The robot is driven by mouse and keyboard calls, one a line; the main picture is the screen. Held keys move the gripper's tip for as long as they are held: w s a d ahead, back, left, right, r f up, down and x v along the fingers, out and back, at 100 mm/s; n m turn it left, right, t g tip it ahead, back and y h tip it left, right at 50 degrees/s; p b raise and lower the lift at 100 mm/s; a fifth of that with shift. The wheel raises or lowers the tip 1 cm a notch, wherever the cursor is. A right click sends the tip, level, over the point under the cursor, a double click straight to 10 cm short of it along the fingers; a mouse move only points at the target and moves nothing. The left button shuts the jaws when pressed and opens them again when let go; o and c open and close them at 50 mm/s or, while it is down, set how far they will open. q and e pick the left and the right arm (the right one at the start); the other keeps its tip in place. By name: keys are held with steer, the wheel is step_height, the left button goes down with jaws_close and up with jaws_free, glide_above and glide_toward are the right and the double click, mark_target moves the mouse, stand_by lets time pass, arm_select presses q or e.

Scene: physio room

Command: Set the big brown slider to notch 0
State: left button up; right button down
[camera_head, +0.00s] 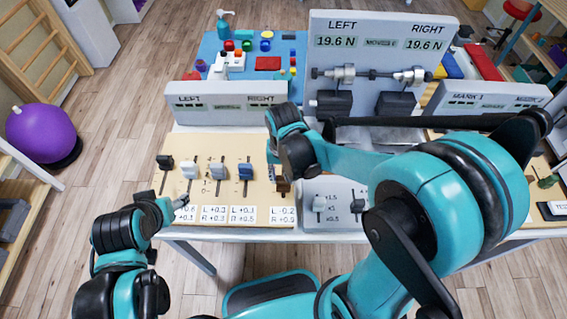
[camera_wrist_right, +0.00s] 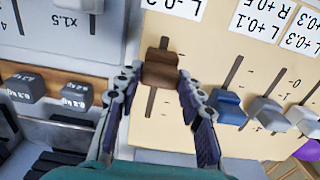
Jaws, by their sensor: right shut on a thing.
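The big brown slider (camera_wrist_right: 160,68) sits in its slot on the cream board (camera_wrist_right: 215,40), a little toward the label end, with bare slot on both sides. It also shows partly in the head view (camera_head: 282,186), beside my right arm. My right gripper (camera_wrist_right: 160,76) is shut on the brown slider, one finger on each side.
A blue slider (camera_head: 245,171), a white slider (camera_head: 189,170) and a dark grey slider (camera_head: 164,163) stand left of the brown one. A grey panel (camera_head: 335,195) with small sliders lies to the right.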

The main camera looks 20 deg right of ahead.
steer(key=shift+s+a, duration=0.25)
steer(key=shift+s, duration=0.8)
steer(key=c, duration=1)
jaws_free()
steer(key=shift+s, duration=0.1)
steer(key=shift+o, duration=0.2)
steer(key=shift+r, duration=0.2)
step_height(320, 180, up, 12)
steer(key=shift+f, duration=0.2)
